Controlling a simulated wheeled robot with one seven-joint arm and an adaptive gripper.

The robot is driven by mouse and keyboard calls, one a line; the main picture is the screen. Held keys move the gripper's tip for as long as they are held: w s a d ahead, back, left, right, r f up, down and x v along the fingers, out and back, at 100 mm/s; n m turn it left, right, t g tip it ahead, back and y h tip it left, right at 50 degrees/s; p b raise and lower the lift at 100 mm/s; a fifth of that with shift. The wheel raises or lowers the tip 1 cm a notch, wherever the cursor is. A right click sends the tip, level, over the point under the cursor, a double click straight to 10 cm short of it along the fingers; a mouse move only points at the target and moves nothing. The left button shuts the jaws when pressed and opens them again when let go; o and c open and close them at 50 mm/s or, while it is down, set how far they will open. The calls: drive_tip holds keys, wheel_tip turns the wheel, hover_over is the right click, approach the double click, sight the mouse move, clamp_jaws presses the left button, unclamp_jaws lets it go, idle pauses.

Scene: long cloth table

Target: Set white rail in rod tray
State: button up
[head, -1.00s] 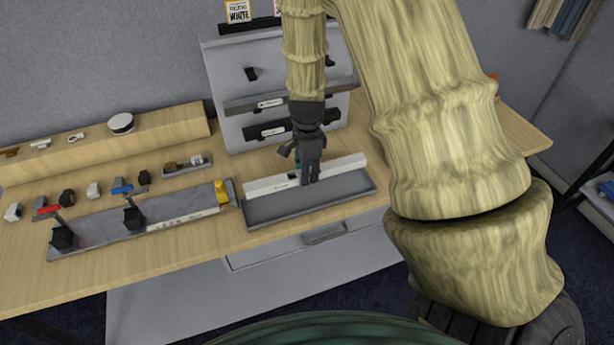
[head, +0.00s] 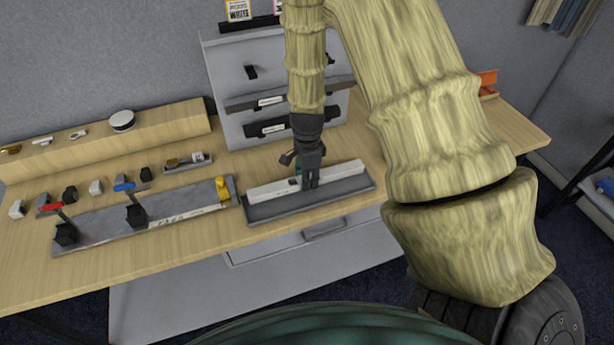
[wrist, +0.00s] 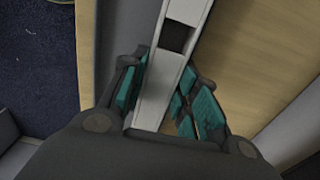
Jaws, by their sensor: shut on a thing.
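The white rail (head: 342,172) is a long white bar with a dark patch, held level along the grey rod tray (head: 300,208). It lies over the tray's back part, and I cannot tell whether it touches the tray floor. My gripper (head: 309,184) points down and is shut on the rail near its middle. The fingers hide part of the rail.
A longer grey tray (head: 100,230) with red and blue clamps and a yellow block stands to the left. Small parts and a wooden ledge (head: 90,148) are behind it. A grey upright panel (head: 225,75) with black holders stands behind the rod tray. Bare table lies to the right.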

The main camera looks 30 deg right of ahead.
drive_tip(key=shift+f, duration=0.3)
drive_tip(key=o, duration=1.1)
drive_tip(key=shift+o, duration=0.2)
drive_tip(key=shift+r, duration=0.1)
drive_tip(key=shift+r, duration=0.6)
wheel_tip(320, 180, up, 12)
drive_tip(key=b, duration=0.3)
drive_tip(key=shift+f, duration=0.1)
